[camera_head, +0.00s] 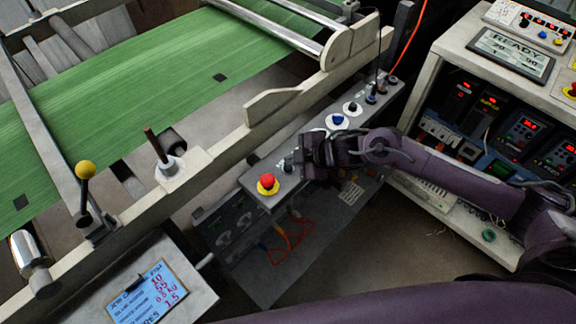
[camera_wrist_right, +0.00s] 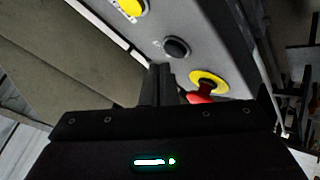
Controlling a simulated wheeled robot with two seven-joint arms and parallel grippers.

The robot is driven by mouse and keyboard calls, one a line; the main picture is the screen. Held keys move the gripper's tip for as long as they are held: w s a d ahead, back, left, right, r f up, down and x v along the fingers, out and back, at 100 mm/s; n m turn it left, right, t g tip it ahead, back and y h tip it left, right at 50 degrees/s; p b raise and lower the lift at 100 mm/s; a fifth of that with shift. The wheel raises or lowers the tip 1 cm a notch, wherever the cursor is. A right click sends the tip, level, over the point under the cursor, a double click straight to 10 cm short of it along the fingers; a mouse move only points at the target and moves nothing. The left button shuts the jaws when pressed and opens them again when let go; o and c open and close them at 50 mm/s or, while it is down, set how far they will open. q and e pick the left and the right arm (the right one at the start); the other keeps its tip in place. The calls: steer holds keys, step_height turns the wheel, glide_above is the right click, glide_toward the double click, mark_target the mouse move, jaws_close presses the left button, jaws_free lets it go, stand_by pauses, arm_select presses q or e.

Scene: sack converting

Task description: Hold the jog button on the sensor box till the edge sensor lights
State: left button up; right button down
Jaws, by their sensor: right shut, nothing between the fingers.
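The grey sensor box (camera_head: 250,199) runs diagonally below the machine rail, with a row of controls on top. A red mushroom button on a yellow ring (camera_head: 267,184) is at its near end; it also shows in the right wrist view (camera_wrist_right: 203,90). A black button (camera_wrist_right: 176,47) and a yellow button (camera_wrist_right: 130,7) lie beyond it. A blue button (camera_head: 337,121) is farther along. I cannot tell which is the jog button. My right gripper (camera_head: 310,160) is shut and empty over the box; its fingertips (camera_wrist_right: 161,70) appear close to the black button, contact unclear. I cannot make out a lit edge sensor.
A green web (camera_head: 120,90) with dark square marks crosses the machine at the upper left. A yellow-knobbed lever (camera_head: 85,171) and a display panel (camera_head: 148,293) stand at the left. A cabinet (camera_head: 428,75) with a READY screen (camera_head: 509,50) is at the right.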

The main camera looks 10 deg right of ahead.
mark_target(292, 168)
steer(key=shift+f, duration=0.15)
steer(key=shift+f, duration=0.25)
steer(key=shift+f+b, duration=0.45)
steer(key=shift+f, duration=0.05)
stand_by(2.0)
steer(key=shift+r, duration=0.1)
stand_by(2.8)
steer(key=shift+r+p, duration=0.8)
steer(key=shift+p, duration=0.05)
step_height(292, 168, up, 5)
steer(key=p, duration=0.5)
steer(key=shift+r, duration=0.1)
stand_by(0.5)
